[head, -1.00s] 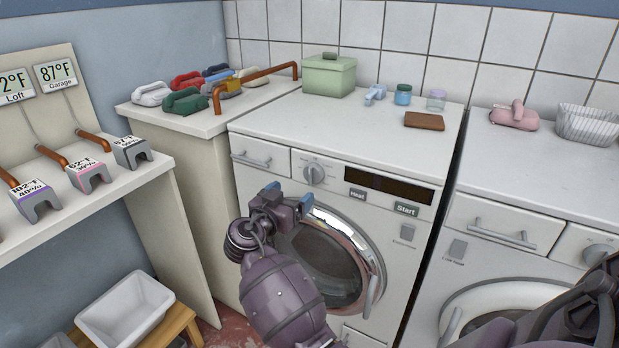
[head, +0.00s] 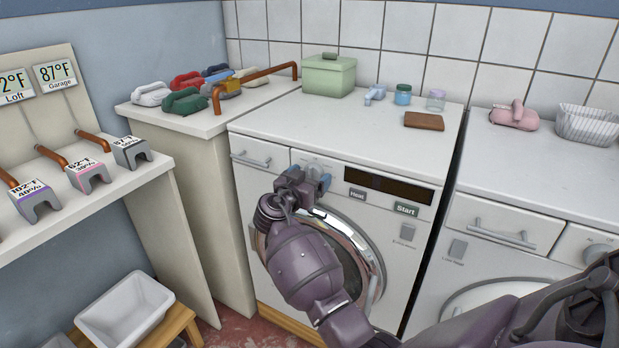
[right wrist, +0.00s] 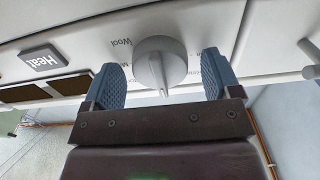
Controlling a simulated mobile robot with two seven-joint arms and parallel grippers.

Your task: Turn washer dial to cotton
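The washer (head: 250,230) stands in the middle of the head view. Its grey dial (right wrist: 160,64) shows in the right wrist view, with a raised grip ridge and the word "Wool" printed beside it. Other printed words around it are partly hidden or too small to read. In the head view my gripper covers the dial. My right gripper (head: 306,180) is at the washer's front panel. Its two blue fingers are apart, one on each side of the dial, with visible gaps to it. The word "cotton" is not legible. My left gripper is not in view.
The Heat button (head: 357,194), Start button (head: 406,209) and dark display (head: 388,186) lie right of the dial. A drawer handle (head: 250,160) is left of it. A green box (head: 328,76), jars and a brown block (head: 424,121) stand on the washer top.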

